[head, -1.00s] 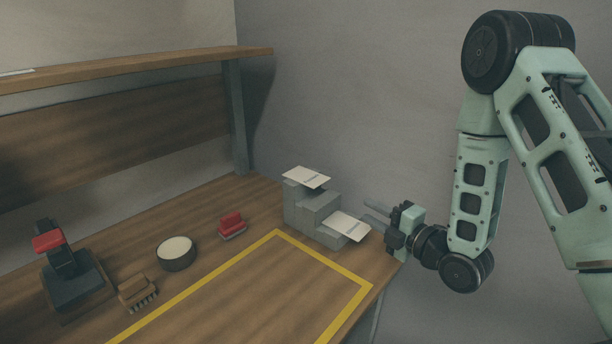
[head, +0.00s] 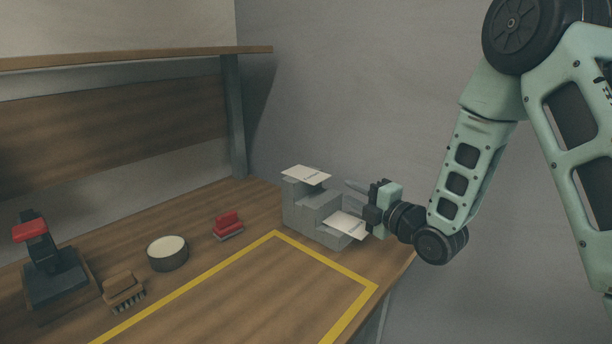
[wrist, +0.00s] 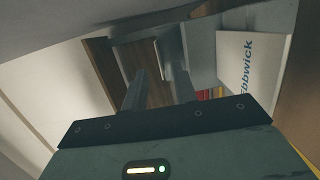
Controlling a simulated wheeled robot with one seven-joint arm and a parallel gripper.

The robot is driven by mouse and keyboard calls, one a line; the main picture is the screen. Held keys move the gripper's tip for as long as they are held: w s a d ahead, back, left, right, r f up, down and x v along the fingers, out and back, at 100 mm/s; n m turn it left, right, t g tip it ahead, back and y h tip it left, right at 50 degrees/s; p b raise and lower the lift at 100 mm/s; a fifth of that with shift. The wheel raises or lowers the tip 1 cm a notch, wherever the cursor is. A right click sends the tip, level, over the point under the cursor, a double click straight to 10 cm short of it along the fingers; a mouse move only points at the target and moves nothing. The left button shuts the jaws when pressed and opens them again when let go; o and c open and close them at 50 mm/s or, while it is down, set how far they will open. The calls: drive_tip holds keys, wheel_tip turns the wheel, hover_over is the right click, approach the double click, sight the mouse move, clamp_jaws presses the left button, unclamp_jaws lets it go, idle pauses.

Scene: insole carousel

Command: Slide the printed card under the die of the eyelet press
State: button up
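The eyelet press (head: 50,262) is dark with a red top part and stands at the far left of the bench. One white card (head: 306,175) lies on the top step of a grey stepped block (head: 322,212). Another white card (head: 347,223) lies on a lower step. My gripper (head: 352,194) is beside the lower card, its fingers pointing left towards the block. In the wrist view, the fingers (wrist: 158,84) are apart with nothing held between them. A printed card (wrist: 252,72) reading "bbwick" shows right of them. The press's die is too small to make out.
A red object (head: 228,224), a round tin (head: 168,254) and a brush (head: 123,290) stand between the block and the press. A yellow outline (head: 330,257) marks a clear area in front. A shelf (head: 130,58) overhangs the bench.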

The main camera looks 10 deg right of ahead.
sight(326, 176)
drive_tip(key=p+x, duration=0.1)
drive_tip(key=x, duration=0.3)
drive_tip(key=shift+w+a, duration=0.2)
drive_tip(key=shift+w, duration=0.15)
drive_tip(key=shift+r+p+x, duration=0.15)
drive_tip(key=shift+p+x, duration=0.35)
drive_tip(key=shift+x, duration=0.8)
drive_tip(key=shift+r+p+x, duration=0.15)
drive_tip(key=shift+p+x, duration=0.3)
drive_tip(key=shift+x, duration=0.9)
drive_tip(key=shift+d, duration=0.1)
clamp_jaws()
